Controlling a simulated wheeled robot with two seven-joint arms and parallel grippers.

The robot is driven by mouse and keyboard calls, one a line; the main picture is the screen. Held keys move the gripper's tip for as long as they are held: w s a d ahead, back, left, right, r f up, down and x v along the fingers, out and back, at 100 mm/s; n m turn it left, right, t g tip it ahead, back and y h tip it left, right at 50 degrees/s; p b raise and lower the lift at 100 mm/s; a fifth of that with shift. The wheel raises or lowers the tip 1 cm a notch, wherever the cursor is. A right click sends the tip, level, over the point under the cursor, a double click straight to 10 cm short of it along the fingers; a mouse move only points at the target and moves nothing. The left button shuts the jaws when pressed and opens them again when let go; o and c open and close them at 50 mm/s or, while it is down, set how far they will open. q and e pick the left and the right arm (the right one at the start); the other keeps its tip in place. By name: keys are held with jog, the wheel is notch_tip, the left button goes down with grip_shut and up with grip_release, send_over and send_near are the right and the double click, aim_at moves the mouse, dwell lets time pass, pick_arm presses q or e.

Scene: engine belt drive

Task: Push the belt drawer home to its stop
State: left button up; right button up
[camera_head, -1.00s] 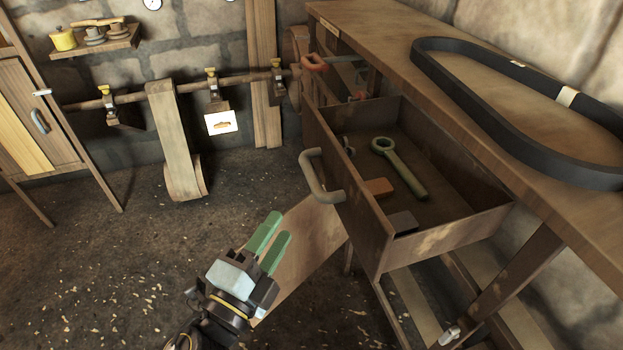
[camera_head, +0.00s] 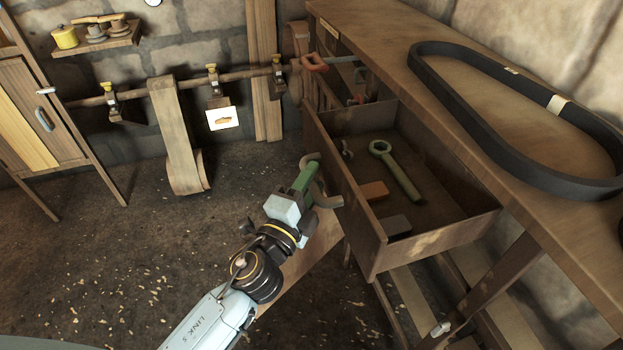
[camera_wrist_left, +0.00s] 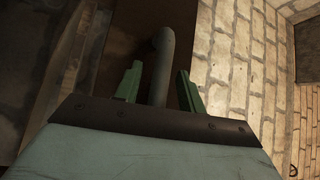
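The belt drawer (camera_head: 345,212) stands pulled out from under the bench in the head view, with its curved handle (camera_head: 327,198) on its front face. My left gripper (camera_head: 308,168) is at this handle. In the left wrist view its two green fingers (camera_wrist_left: 159,86) are apart, with the grey handle bar (camera_wrist_left: 161,60) between them and a gap visible on each side. Contact at the fingertips cannot be told. My right gripper is in neither view.
A green ring wrench (camera_head: 398,172), an orange-brown block (camera_head: 374,191) and a grey block (camera_head: 396,225) lie in the drawer. A black belt (camera_head: 480,122) lies on the bench top (camera_head: 385,48). Open floor (camera_head: 110,265) lies to the left.

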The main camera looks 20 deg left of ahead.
pick_arm(q)
jog(key=shift+w, duration=0.1)
grip_shut()
dwell(0.4)
